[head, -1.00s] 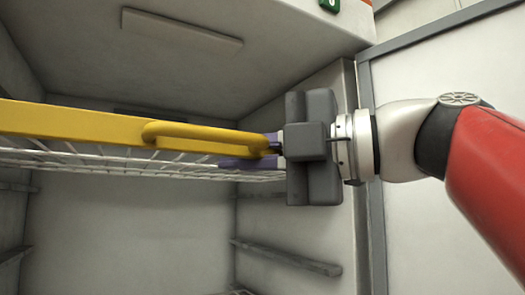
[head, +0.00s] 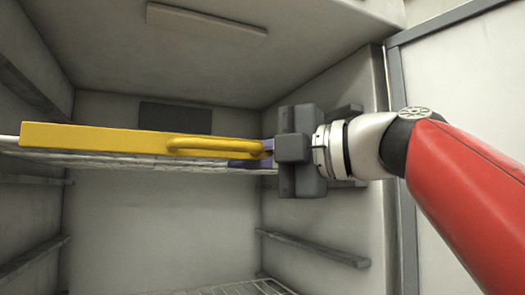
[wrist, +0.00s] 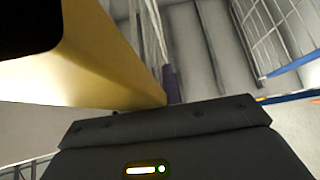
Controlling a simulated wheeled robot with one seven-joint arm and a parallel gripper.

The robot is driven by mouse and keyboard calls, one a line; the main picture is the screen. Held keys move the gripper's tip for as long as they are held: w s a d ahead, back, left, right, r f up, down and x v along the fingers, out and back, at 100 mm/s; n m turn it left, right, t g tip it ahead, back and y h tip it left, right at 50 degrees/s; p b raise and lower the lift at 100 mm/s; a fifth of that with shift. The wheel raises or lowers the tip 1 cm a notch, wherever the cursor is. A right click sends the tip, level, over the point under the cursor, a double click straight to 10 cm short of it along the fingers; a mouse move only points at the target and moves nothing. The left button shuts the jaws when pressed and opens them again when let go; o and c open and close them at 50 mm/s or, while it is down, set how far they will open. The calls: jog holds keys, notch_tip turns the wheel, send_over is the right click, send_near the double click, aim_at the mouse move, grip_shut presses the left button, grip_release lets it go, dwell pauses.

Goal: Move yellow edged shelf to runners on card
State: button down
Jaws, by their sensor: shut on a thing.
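The yellow-edged shelf (head: 95,138) is a white wire rack with a yellow front bar and a loop handle. It hangs roughly level across the front of the pale cabinet's opening. My gripper (head: 268,150) is shut on the right end of its handle, with its purple fingers partly hidden. The yellow bar (wrist: 105,55) fills the left of the wrist view. Runners (head: 315,248) line the right wall, and matching runners (head: 35,258) line the left wall. The left end of the shelf is near the left wall; I cannot tell if it touches any runner. I see no readable card.
Another wire shelf (head: 235,289) lies low in the cabinet. A wire rack with a blue edge (wrist: 292,97) shows at the right in the wrist view. The cabinet's right front edge (head: 378,90) is close to my gripper. The space between the shelves looks clear.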

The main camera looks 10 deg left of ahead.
jog(key=shift+w+a+r+p, duration=0.1)
jog(key=shift+w+a+p, duration=0.1)
jog(key=shift+w+a, duration=0.5)
jog(key=shift+w+a+f+p, duration=0.1)
jog(key=shift+w+a+p, duration=0.2)
jog(key=shift+w, duration=0.65)
jog(key=shift+w+a+r+p, duration=0.15)
jog(key=shift+w+a, duration=0.4)
jog(key=shift+w, duration=0.3)
jog(key=shift+w+a+f, duration=0.1)
jog(key=shift+w+f, duration=0.05)
jog(key=shift+f, duration=0.2)
jog(key=shift+f+b, duration=0.8)
jog(key=shift+f, duration=0.25)
jog(key=c, duration=1.5)
grip_release()
jog(key=shift+f, duration=0.1)
jog(key=v, duration=0.8)
